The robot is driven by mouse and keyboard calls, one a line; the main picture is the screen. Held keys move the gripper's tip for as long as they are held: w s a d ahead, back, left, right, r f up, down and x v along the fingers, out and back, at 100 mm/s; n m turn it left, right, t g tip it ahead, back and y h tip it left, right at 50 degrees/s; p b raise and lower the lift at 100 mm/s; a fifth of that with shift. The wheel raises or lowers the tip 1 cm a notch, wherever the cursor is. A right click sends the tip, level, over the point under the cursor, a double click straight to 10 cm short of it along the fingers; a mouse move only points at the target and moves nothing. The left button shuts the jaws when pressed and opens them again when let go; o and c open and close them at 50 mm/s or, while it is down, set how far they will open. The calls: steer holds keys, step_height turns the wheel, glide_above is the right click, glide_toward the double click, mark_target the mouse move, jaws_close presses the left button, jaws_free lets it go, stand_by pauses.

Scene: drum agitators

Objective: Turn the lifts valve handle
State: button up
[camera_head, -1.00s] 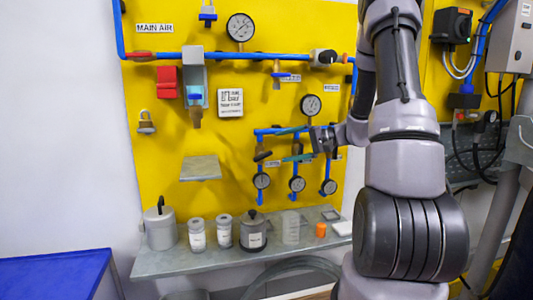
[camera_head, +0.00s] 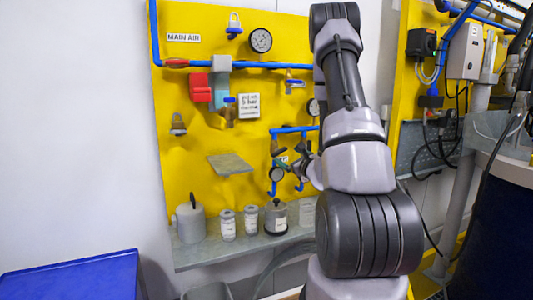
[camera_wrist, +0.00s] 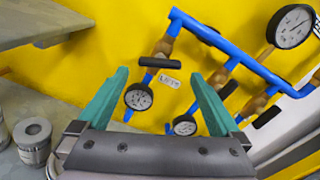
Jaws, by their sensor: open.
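The lifts valve has a dark bar handle (camera_wrist: 154,62) that lies crosswise on the left branch of the blue manifold, beside a small label (camera_wrist: 169,81) that seems to read "LIFTS". A round gauge (camera_wrist: 138,97) sits just below it. My gripper (camera_wrist: 158,73) is open, with its two teal fingers spread on either side of the handle and label. The handle appears between and slightly beyond the fingertips, and I see no contact. In the head view my gripper (camera_head: 302,164) is at the manifold, right of the left gauge (camera_head: 277,174), and my arm hides the branches farther right.
Other gauges (camera_wrist: 184,125) and dark valve handles (camera_wrist: 268,117) crowd the manifold close to my right finger. A grey ledge (camera_head: 230,164) juts out at left. Canisters (camera_head: 276,218) stand on the shelf below. A blue table (camera_head: 72,277) is at lower left.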

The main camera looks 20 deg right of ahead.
mark_target(278, 150)
steer(key=w, duration=1)
steer(key=shift+w+a, duration=0.2)
steer(key=shift+w, duration=0.1)
steer(key=c, duration=1.1)
steer(key=shift+o, duration=0.2)
steer(key=m, duration=0.4)
steer(key=shift+m, duration=0.4)
steer(key=o, duration=1.1)
steer(key=shift+c, duration=0.2)
steer(key=shift+d, duration=0.1)
